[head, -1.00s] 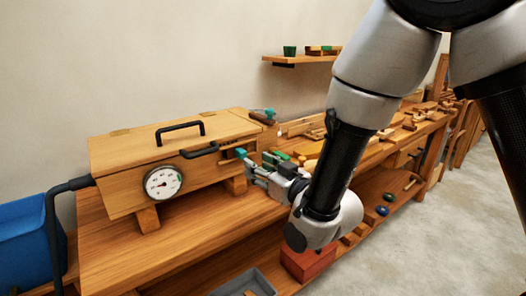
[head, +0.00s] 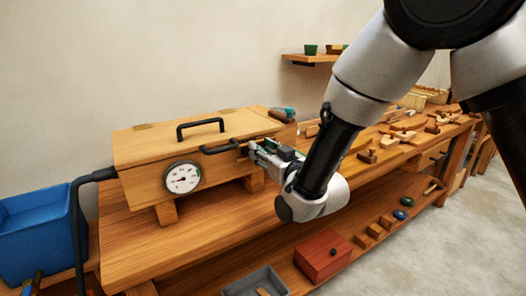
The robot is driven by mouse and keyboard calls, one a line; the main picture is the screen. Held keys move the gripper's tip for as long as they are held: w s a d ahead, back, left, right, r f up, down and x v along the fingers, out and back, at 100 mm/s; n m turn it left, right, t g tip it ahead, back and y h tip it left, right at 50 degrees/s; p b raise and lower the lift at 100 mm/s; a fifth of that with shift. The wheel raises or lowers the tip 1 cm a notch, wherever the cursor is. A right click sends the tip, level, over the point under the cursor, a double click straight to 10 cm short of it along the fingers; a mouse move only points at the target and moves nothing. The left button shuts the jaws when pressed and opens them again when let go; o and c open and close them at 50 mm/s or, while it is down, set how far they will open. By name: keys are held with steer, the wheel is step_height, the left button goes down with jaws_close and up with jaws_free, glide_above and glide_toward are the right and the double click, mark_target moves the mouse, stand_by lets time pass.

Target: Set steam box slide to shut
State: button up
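The steam box (head: 213,158) is a long wooden box on legs on the workbench. It has a black handle (head: 201,127) on its lid, a second black handle (head: 220,148) on its upper front edge and a round white dial (head: 183,178) on its front. My gripper (head: 250,149) is at the right end of the box's front, close to the right end of the front handle. The fingertips are small and partly hidden against the box, so I cannot tell whether they touch or grip anything. I cannot make out the slide clearly.
A black hose (head: 84,190) joins the box's left end. A blue bin (head: 38,227) stands at left. A red box (head: 323,255) and a grey tray (head: 257,281) are below. Wooden tools crowd the bench at right. The bench top in front of the box is clear.

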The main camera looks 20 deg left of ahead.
jaws_close()
steer(key=shift+s+a, duration=0.9)
steer(key=shift+s, duration=0.2)
steer(key=shift+o, duration=1.8)
jaws_free()
steer(key=shift+s, duration=0.1)
glide_toward(247, 148)
steer(key=v, duration=0.5)
steer(key=shift+s+d, duration=0.2)
steer(key=shift+d, duration=0.05)
